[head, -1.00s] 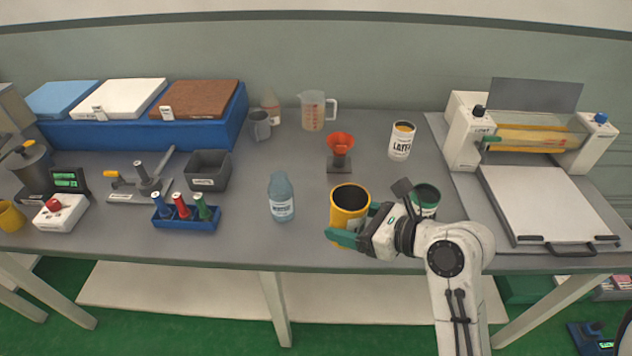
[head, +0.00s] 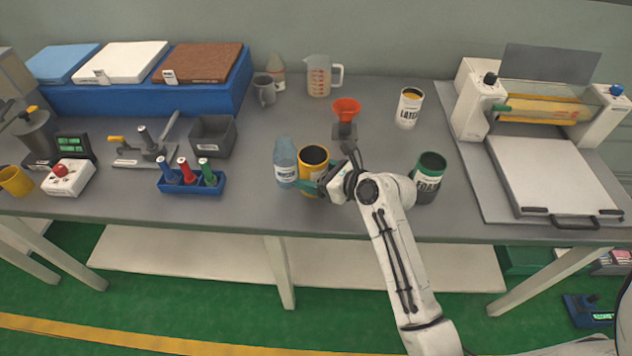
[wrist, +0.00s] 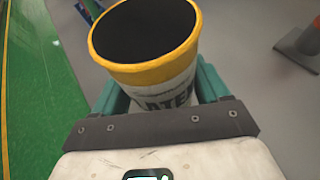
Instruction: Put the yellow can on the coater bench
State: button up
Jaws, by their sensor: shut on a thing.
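The yellow can (head: 313,158), open-topped and dark inside, is upright just right of the blue-capless bottle (head: 285,165) on the grey bench (head: 240,222). My gripper (head: 314,186) is shut on it, the green fingers on either side of its body. In the wrist view the can (wrist: 150,70) shows a yellow rim and a white label with letters like "ATEX"; the gripper (wrist: 160,95) clasps it low. Its base is hidden, so I cannot tell whether it touches the bench. The coater machine (head: 470,105) stands at the bench's right.
A green can (head: 430,172) stands right of my arm, and a white can (head: 409,108) behind it. Bench between the green can and funnel is clear.

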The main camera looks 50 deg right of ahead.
jog(key=shift+f, duration=1.45)
jog(key=o, duration=1.2)
jog(key=shift+f, duration=0.1)
jog(key=shift+c, duration=0.2)
